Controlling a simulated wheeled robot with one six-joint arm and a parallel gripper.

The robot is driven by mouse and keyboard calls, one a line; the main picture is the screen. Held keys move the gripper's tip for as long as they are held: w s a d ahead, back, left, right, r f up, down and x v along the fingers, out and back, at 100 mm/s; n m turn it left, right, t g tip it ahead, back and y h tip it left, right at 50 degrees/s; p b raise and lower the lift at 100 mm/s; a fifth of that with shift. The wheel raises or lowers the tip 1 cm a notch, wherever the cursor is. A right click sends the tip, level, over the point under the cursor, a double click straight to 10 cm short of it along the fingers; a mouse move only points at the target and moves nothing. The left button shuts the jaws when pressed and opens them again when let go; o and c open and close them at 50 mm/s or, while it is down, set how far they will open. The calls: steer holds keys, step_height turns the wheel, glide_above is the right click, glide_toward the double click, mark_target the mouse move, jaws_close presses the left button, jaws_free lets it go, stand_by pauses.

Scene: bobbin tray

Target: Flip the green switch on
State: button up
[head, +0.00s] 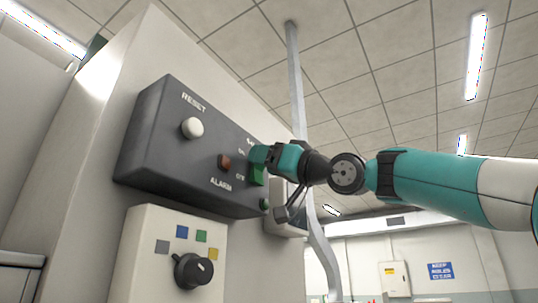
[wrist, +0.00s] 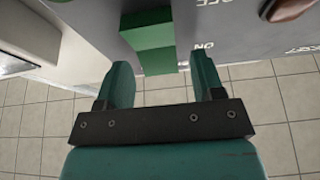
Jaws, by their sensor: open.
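The green switch (wrist: 150,40) is a block on the grey panel, seen at the top of the wrist view in two shades of green. Its lower end shows between and just beyond my fingertips. The word ON is beside it, with part of another label farther up. In the head view the green switch (head: 258,176) is partly hidden by my gripper (head: 272,156). My gripper (wrist: 162,68) is open, one teal finger on each side, with nothing held. I cannot tell whether a finger touches the switch, or which way it is set.
Below is a white box with a black knob (head: 192,270). A grey pipe (head: 296,80) rises behind my gripper.

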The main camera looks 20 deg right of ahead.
steer(key=c, duration=0.9)
steer(key=shift+w+r+g+h, duration=0.1)
steer(key=shift+r+g+h, duration=0.2)
steer(key=shift+g+h, duration=0.15)
steer(key=shift+c, duration=0.2)
steer(key=shift+w+a+r+g+h, duration=0.15)
steer(key=shift+g+h, duration=0.15)
steer(key=shift+g, duration=0.2)
steer(key=shift+r+g+h, duration=0.1)
steer(key=shift+g+h, duration=0.15)
steer(key=shift+g, duration=0.2)
steer(key=o, duration=0.9)
steer(key=shift+f, duration=0.1)
steer(key=shift+o, duration=0.2)
